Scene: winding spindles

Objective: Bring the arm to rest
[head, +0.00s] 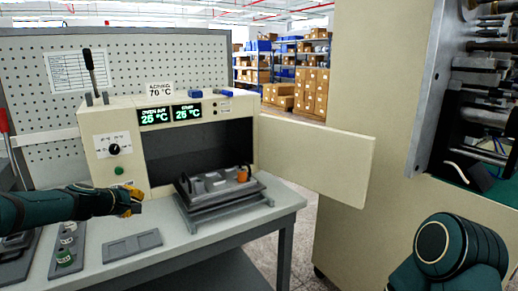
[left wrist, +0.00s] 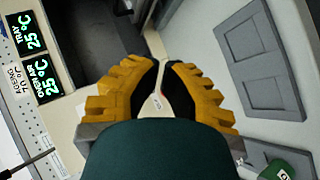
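My left gripper (head: 132,203) has yellow fingers with black pads. In the head view it is in front of the cream oven (head: 112,148), above the bench top (head: 185,236). In the left wrist view the gripper's fingertips (left wrist: 161,62) come close together, with only a narrow gap and no part seen gripped between them. A small pale detail shows in that gap and is too small to identify. My right arm shows at the lower right of the head view, but its gripper is out of view.
The oven door (head: 318,158) stands open to the right. A dark fixture (head: 225,207) with an orange part sits before the oven opening. A large machine (head: 395,120) stands at right.

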